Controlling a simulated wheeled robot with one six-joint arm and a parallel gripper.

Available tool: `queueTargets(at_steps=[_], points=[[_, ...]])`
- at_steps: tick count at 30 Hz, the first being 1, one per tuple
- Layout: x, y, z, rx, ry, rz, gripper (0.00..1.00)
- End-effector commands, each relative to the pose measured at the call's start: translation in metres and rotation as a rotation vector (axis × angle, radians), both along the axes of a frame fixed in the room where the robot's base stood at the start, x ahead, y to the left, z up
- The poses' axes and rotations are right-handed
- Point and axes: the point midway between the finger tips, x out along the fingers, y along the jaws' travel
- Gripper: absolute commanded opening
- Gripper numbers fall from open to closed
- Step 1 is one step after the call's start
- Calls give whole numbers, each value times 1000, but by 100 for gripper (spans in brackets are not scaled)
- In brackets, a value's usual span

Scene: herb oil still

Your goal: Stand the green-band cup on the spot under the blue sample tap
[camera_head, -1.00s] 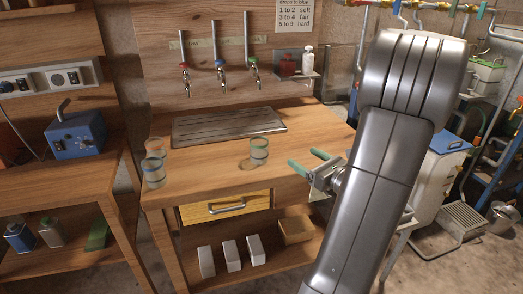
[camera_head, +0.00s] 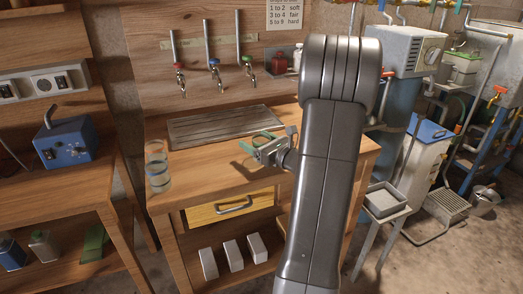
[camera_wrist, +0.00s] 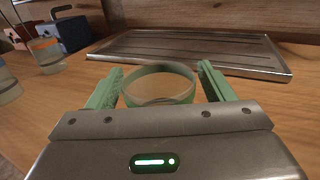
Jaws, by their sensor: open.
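A clear cup with a greenish band (camera_wrist: 160,86) stands on the bench top between my fingers in the wrist view. My gripper (camera_wrist: 158,82) is open, with one green finger on each side of the cup. In the head view my gripper (camera_head: 262,146) is over the bench, front right of the drip tray, and mostly hides this cup. The blue sample tap (camera_head: 214,70) is the middle of three taps on the back board. The metal drip tray (camera_head: 220,126) lies below the taps; no marked spot can be made out.
Other clear cups (camera_head: 157,170) stand at the bench's left end; two show in the wrist view (camera_wrist: 46,57). The red tap (camera_head: 180,80) and green tap (camera_head: 248,66) flank the blue one.

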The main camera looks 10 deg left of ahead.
Motion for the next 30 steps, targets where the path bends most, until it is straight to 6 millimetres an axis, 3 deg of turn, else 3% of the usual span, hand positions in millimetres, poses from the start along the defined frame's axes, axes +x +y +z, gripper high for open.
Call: queueTargets(at_steps=[4,11,20,23,30], points=[[0,0,0,0,0,0,73],[0,0,0,0,0,0,28],[0,0,4,0,-1,0,23],[0,0,16,0,-4,0,23],[0,0,66,0,-7,2,23]])
